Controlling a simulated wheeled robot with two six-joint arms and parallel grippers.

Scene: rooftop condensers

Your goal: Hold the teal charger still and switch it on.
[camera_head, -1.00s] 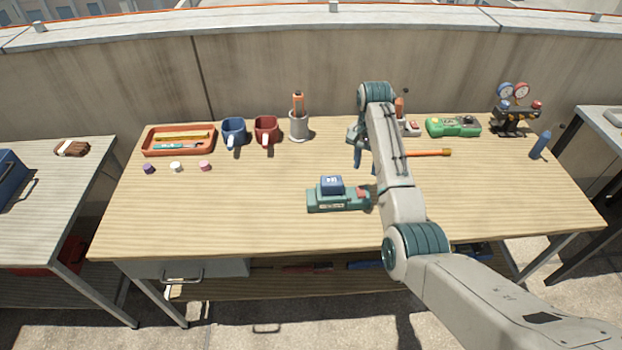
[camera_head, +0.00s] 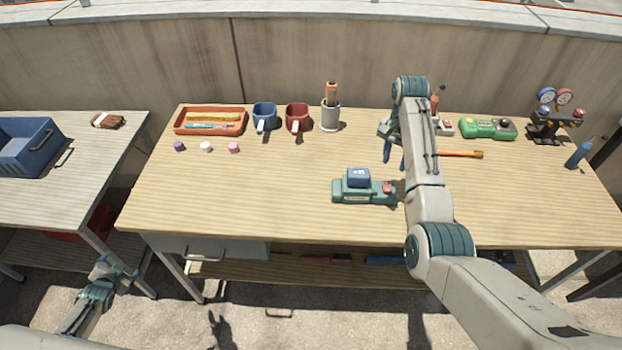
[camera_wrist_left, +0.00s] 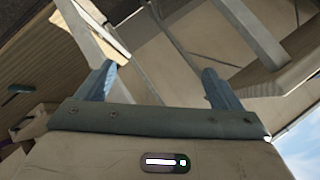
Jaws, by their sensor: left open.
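The teal charger (camera_head: 348,196) stands on the wooden workbench in the head view, with a dark blue battery (camera_head: 358,178) on its top and a red switch (camera_head: 388,188) at its right end. My right gripper (camera_head: 395,160) is above the bench, behind and right of the charger, fingers pointing down and apart, with nothing between them. My arm covers part of the area just right of the charger. My left gripper (camera_head: 118,268) is low at the left, in front of the bench and well away from the charger. The left wrist view shows its fingers (camera_wrist_left: 155,85) wide apart and empty.
A green meter (camera_head: 488,128) and gauges (camera_head: 548,118) stand at back right.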

